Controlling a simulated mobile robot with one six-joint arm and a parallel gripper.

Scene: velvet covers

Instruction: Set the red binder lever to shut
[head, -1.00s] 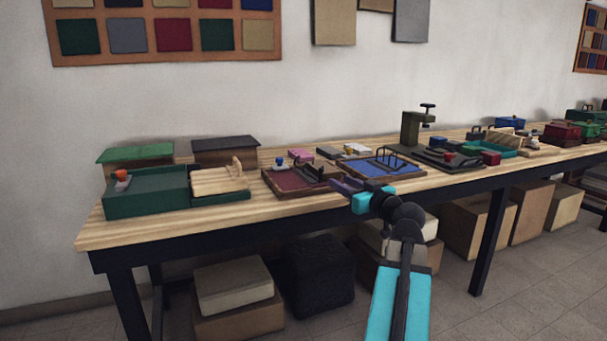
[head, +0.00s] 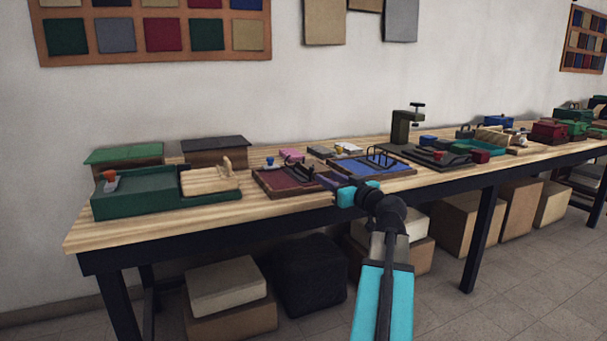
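The red binder (head: 274,182) lies open-faced on the wooden workbench, left of the middle. It has a dark red surface, a wooden-looking edge and a dark lever mechanism (head: 297,169) near its right side. The lever's exact position is too small to tell. My gripper (head: 326,183) is at the binder's right front corner in the picture, over the gap between it and the blue binder (head: 352,168). I cannot tell whether it touches anything. Its fingers are dark and small, and whether they are open or shut does not show.
A green box (head: 140,198) with a wooden ramp-like piece (head: 208,181) stands to the left. The front strip of the bench (head: 150,230) is clear.

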